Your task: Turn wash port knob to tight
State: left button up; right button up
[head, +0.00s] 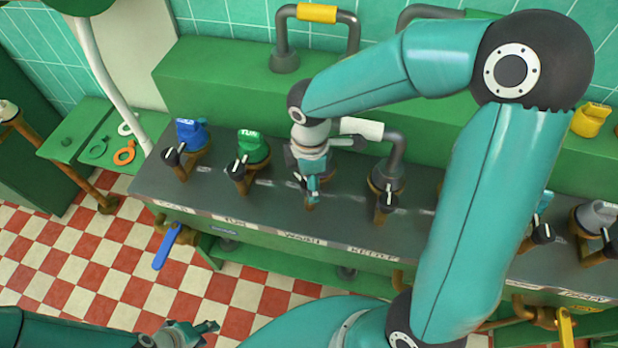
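The wash port knob (310,206) is mostly hidden under my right gripper; only a little of its lower part shows, above the WASH label (303,239) on the bench front. My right gripper (312,188) points down at this port, its fingers at or against the knob. I cannot tell whether they are closed on it, nor how the knob is turned. My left gripper (208,327) is low at the bottom left, over the floor and away from the bench. Its fingers look apart and empty.
Similar ports with black knobs stand on both sides: a blue-topped one (190,135), a green-topped one (252,147) and the kettle port (387,180). A blue lever (168,247) hangs at the front. A green side shelf (85,150) holds rings. Pipes rise behind.

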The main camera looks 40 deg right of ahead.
jog(key=c, duration=1)
jog(key=shift+o, duration=0.2)
jog(key=shift+m, duration=0.3)
jog(key=m+b, duration=0.3)
jog(key=m, duration=0.1)
jog(key=shift+f, duration=0.1)
jog(key=m+b, duration=0.1)
jog(key=m, duration=0.2)
jog(key=shift+m+b, duration=0.55)
jog(key=shift+m, duration=0.65)
jog(key=o, duration=1.1)
